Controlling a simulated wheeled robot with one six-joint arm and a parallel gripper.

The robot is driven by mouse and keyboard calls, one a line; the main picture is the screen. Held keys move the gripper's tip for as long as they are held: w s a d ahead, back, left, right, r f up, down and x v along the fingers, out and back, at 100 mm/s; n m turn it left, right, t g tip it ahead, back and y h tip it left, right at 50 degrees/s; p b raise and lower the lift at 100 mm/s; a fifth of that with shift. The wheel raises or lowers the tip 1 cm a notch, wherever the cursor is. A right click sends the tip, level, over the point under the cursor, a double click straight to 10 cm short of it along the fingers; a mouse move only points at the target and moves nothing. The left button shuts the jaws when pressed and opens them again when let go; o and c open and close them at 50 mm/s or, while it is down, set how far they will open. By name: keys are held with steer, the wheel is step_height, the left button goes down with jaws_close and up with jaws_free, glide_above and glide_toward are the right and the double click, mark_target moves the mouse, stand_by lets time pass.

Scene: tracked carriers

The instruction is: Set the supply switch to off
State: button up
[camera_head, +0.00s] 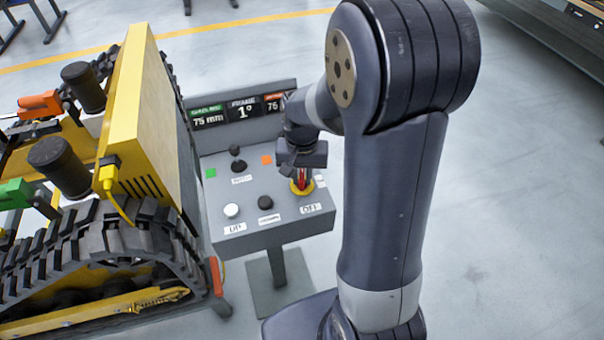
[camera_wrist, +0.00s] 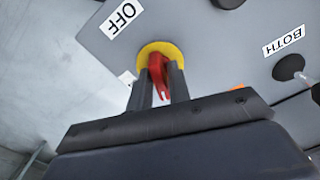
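The supply switch is a red handle (camera_wrist: 158,72) on a round yellow base (camera_wrist: 148,50), at the right of the sloping grey console. The OFF label (camera_wrist: 123,17) lies beside the base. In the head view the red handle (camera_head: 300,176) stands over its yellow base (camera_head: 302,191), behind the OFF label (camera_head: 310,209). My gripper (camera_wrist: 160,82) is over the switch with one finger on each side of the red handle, closed in narrowly on it. In the head view my gripper (camera_head: 301,166) partly hides the handle. Which mark the handle points to is unclear.
The console (camera_head: 262,240) also bears a white button (camera_head: 232,210), a black button (camera_head: 265,202) and a black knob (camera_head: 238,166), with displays (camera_head: 242,108) behind. A yellow tracked carrier (camera_head: 150,110) stands close on the left. The floor at right is clear.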

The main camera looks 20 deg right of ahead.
mark_target(302, 175)
jaws_close()
steer(key=shift+n, duration=2.1)
steer(key=shift+o, duration=1.8)
jaws_free()
steer(key=shift+r, duration=0.1)
step_height(302, 175, up, 11)
steer(key=shift+b, duration=0.35)
